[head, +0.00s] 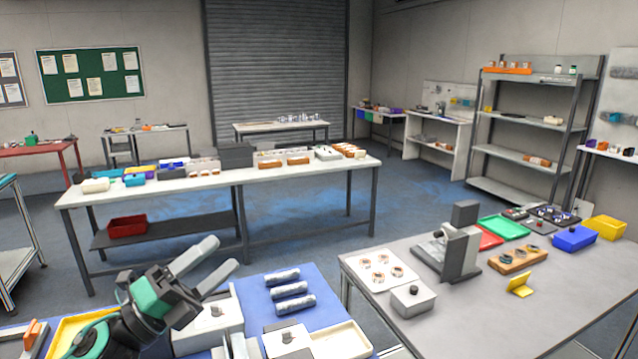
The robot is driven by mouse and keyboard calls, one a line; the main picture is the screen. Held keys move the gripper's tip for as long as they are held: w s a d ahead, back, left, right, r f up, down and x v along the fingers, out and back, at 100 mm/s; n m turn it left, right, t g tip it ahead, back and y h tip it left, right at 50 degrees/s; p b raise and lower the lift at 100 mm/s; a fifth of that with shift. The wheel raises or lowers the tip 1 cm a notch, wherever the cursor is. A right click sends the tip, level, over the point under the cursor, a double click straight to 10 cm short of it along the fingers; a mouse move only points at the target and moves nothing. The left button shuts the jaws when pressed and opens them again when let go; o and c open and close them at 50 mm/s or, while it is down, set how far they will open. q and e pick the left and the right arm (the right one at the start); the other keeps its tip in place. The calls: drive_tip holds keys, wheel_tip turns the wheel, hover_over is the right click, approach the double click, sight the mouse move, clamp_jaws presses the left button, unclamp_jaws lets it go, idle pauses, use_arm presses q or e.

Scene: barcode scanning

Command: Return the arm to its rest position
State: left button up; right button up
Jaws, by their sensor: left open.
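My left gripper (221,256) comes in from the lower left. Its two grey fingers are spread apart, with nothing visible between them. It shows above the left part of the blue mat (325,311) on the near table, pointing up and to the right. The left arm's wrist has black and green parts and hides some of the table's left side. My right gripper is not in view.
Three grey cylinders (290,290) lie on the mat, near white boxes (207,325) and a cream tray (343,342). A yellow tray (80,335) is at left. A grey fixture (461,245) stands on the right table (500,315). A long white table (200,186) stands beyond.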

use_arm(q)
drive_tip(key=s+a+f+n+t+y, duration=0.1)
drive_tip(key=a+f+n+y, duration=0.3)
drive_tip(key=f+n+y, duration=0.65)
drive_tip(key=s+a+f+n+t+y, duration=0.1)
drive_tip(key=a+f+n+y, duration=0.3)
drive_tip(key=f+n+y, duration=0.65)
drive_tip(key=s+d+f+n+g+h, duration=0.15)
drive_tip(key=s+f+n+g, duration=1)
drive_tip(key=s+f, duration=1.15)
wheel_tip(320, 180, down, 33)
drive_tip(key=m+g+b, duration=0.1)
drive_tip(key=g+b, duration=0.1)
drive_tip(key=b, duration=0.4)
drive_tip(key=s+a+f+b, duration=0.1)
drive_tip(key=s+f+b, duration=0.1)
drive_tip(key=s+f, duration=0.8)
drive_tip(key=s+a+f+g+b, duration=0.1)
drive_tip(key=s+a+f+b, duration=0.1)
drive_tip(key=s+f, duration=0.8)
wheel_tip(320, 180, down, 7)
drive_tip(key=shift+s+a+r+b, duration=0.1)
drive_tip(key=shift+s+a+b, duration=0.2)
drive_tip(key=shift+b, duration=0.25)
